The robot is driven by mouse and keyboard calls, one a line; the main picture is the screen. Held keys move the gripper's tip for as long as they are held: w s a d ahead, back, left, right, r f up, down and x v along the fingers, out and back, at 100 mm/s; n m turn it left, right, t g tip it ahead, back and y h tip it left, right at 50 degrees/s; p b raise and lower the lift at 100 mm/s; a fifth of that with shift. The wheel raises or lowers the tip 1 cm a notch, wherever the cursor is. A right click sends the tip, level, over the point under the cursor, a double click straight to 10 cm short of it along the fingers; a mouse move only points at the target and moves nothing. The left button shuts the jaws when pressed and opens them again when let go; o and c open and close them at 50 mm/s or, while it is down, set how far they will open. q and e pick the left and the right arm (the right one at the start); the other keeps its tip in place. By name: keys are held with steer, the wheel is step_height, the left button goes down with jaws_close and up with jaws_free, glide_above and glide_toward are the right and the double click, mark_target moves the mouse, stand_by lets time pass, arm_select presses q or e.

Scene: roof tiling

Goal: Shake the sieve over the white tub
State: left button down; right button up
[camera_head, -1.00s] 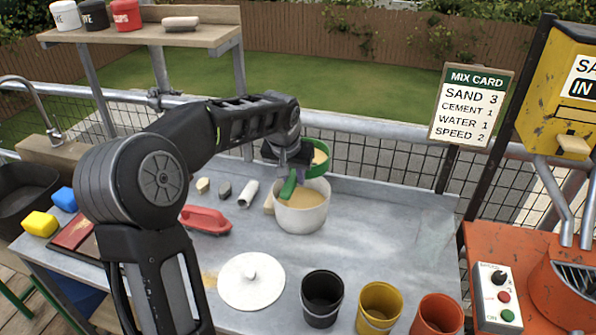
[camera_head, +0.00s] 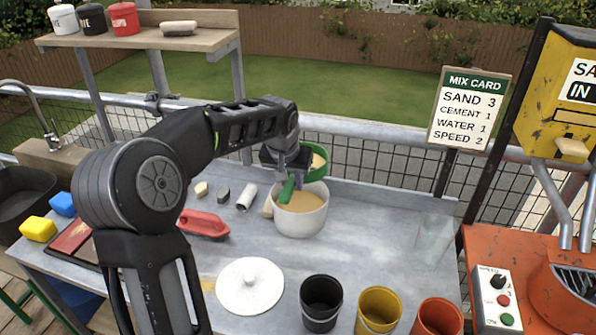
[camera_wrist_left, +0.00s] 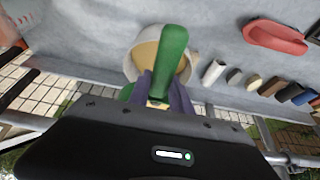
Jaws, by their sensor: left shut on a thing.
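The green sieve (camera_head: 321,171) holds pale sandy material and sits high at the far side of the white tub (camera_head: 301,224). Its green handle (camera_head: 287,190) reaches over the tub's near left part. My left gripper (camera_head: 298,178) is shut on the sieve, above the tub's back rim. The tub stands on the bench with sand-coloured material inside. In the left wrist view the green handle (camera_wrist_left: 173,62) stands up from between my fingers, in front of the tub (camera_wrist_left: 135,64). Most of the sieve's bowl is hidden there. My right gripper is out of view.
A white lid (camera_head: 250,292) lies in front of the tub. A red float (camera_head: 203,224) and several small pieces lie to its left. Black (camera_head: 321,311), yellow (camera_head: 379,313) and orange (camera_head: 438,318) buckets stand front right. The bench right of the tub looks mostly clear.

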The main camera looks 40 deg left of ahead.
mark_target(287, 190)
arm_select(q)
steer(key=s, duration=0.1)
steer(key=s+d, duration=0.1)
steer(key=s, duration=0.2)
steer(key=shift+s+d+r, duration=0.1)
steer(key=shift+d+r, duration=0.15)
steer(key=shift+r, duration=0.1)
steer(key=w, duration=0.1)
steer(key=w+a, duration=0.1)
steer(key=w, duration=0.2)
steer(key=shift+a+f, duration=0.2)
steer(key=shift+f, duration=0.05)
steer(key=s, duration=0.2)
steer(key=s+d, duration=0.1)
steer(key=s, duration=0.1)
steer(key=shift+d+r, duration=0.15)
steer(key=shift+r, duration=0.05)
steer(key=w, duration=0.2)
steer(key=w+a, duration=0.1)
steer(key=shift+w+a+f, duration=0.1)
steer(key=shift+w+f, duration=0.05)
steer(key=shift+w, duration=0.25)
steer(key=shift+w+a, duration=0.1)
steer(key=shift+w, duration=0.05)
steer(key=shift+s, duration=0.25)
steer(key=shift+w, duration=0.1)
